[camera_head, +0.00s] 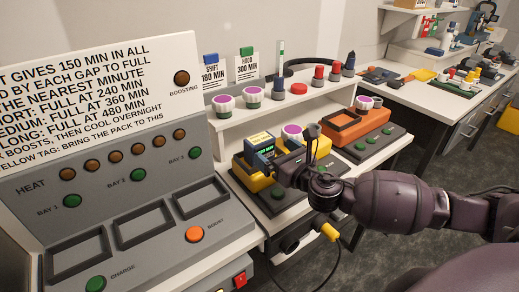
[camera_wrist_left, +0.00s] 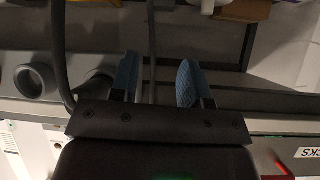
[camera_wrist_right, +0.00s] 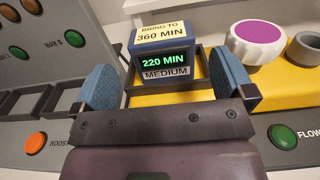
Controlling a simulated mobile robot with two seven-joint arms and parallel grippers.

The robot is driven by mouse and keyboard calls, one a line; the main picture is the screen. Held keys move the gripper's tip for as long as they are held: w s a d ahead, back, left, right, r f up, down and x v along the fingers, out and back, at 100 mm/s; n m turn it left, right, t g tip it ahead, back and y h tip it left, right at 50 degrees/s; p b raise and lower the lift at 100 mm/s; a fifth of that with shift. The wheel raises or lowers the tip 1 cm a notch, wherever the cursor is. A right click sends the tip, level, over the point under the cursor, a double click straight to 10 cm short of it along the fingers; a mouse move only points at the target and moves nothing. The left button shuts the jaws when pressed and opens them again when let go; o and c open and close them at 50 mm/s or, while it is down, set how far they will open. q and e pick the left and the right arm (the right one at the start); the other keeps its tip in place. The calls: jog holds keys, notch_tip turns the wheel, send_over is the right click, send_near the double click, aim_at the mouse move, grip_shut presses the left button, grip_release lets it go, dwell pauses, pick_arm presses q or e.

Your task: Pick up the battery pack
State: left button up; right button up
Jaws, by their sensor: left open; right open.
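The battery pack (camera_head: 261,139) is a blue block standing in a yellow holder (camera_head: 258,181) on a dark unit on the bench. In the right wrist view the battery pack (camera_wrist_right: 164,52) shows a green "220 MIN" display, a "MEDIUM" label and a "BRING TO 360 MIN" tag. My right gripper (camera_wrist_right: 167,85) is open, its blue fingers apart on either side of the pack's near face, with gaps visible on both sides. In the head view the right wrist partly hides the holder. My left gripper (camera_wrist_left: 158,80) is open and empty, seen only in the left wrist view.
A grey charging console (camera_head: 120,215) with empty rectangular bays stands at the left. White knobs with purple tops (camera_head: 224,105) and several red and blue items line the shelf behind. An orange unit (camera_head: 354,127) sits to the right of the pack.

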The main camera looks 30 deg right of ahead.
aim_at(260, 138)
jog(key=shift+w+a, duration=0.1)
jog(key=shift+w, duration=1.5)
jog(key=w, duration=0.4)
jog(key=shift+a, duration=0.2)
jog(key=shift+w, duration=0.25)
jog(key=shift+r, duration=0.1)
jog(key=c, duration=1)
jog(key=shift+c, duration=0.2)
jog(key=shift+r, duration=0.15)
